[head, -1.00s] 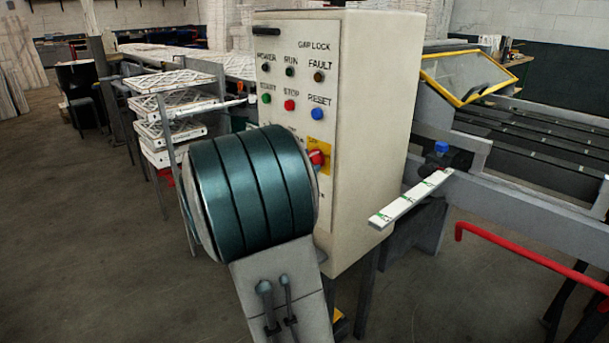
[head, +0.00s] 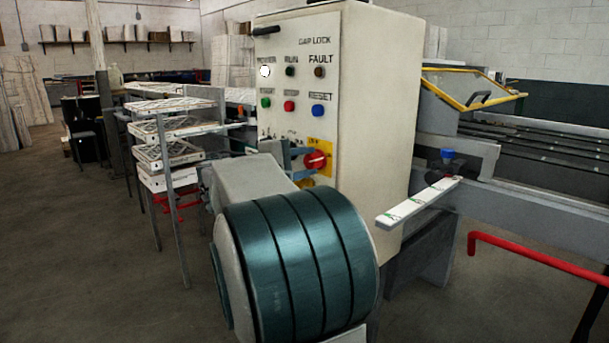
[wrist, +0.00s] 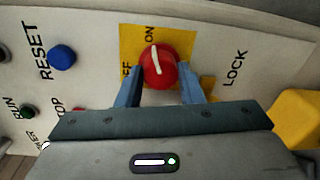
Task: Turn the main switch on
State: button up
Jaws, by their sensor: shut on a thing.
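The main switch is a red round knob (head: 315,160) on a yellow plate on the cabinet front. In the wrist view the knob (wrist: 158,66) has a white mark pointing up toward the word ON; the word OFF is partly hidden by a finger. My gripper (wrist: 160,82) is shut on the knob, one blue-grey finger on each side. In the head view my gripper (head: 300,157) reaches the knob from the left, and my arm hides the lower panel. The POWER lamp (head: 265,71) glows white.
The cabinet (head: 375,110) also carries green, red and blue buttons near the knob, and the blue RESET button (wrist: 62,57) is close to my left finger. A rack of filters (head: 175,127) stands at left. A white strip (head: 418,203) and a red rail (head: 535,259) are at right.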

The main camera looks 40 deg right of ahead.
jog(key=shift+m+b, duration=0.35)
jog(key=shift+m, duration=0.05)
jog(key=o, duration=1)
jog(key=shift+c, duration=0.2)
jog(key=s+a+p, duration=0.1)
jog(key=a+p, duration=0.1)
jog(key=a, duration=1.1)
jog(key=shift+a+r, duration=0.4)
jog(key=shift+s, duration=0.1)
